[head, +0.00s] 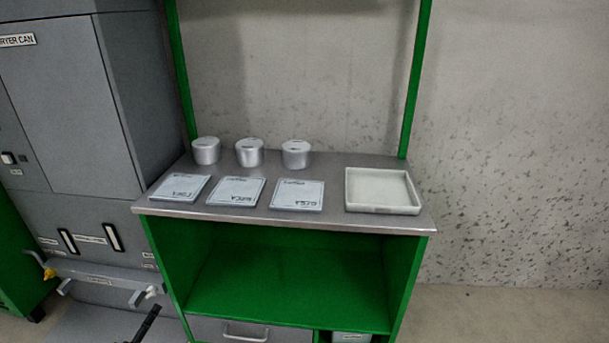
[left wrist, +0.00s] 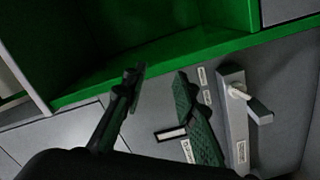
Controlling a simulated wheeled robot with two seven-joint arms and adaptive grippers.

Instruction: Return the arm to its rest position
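In the head view only a dark tip of my left gripper (head: 147,323) shows at the bottom edge, in front of the grey cabinet and left of the green bench. In the left wrist view my left gripper (left wrist: 162,75) has its two dark fingers spread apart, with nothing between them. Behind the fingers are grey cabinet surfaces and a green shelf edge. My right gripper is in neither view. No blue cable shows in these frames.
A green bench with a grey top (head: 330,217) holds several metal cans, blue-white cards and a white tray (head: 382,208). A tall grey cabinet (head: 70,95) stands left, with a rail and handles (head: 100,275) low down. Bare floor (head: 510,310) lies right.

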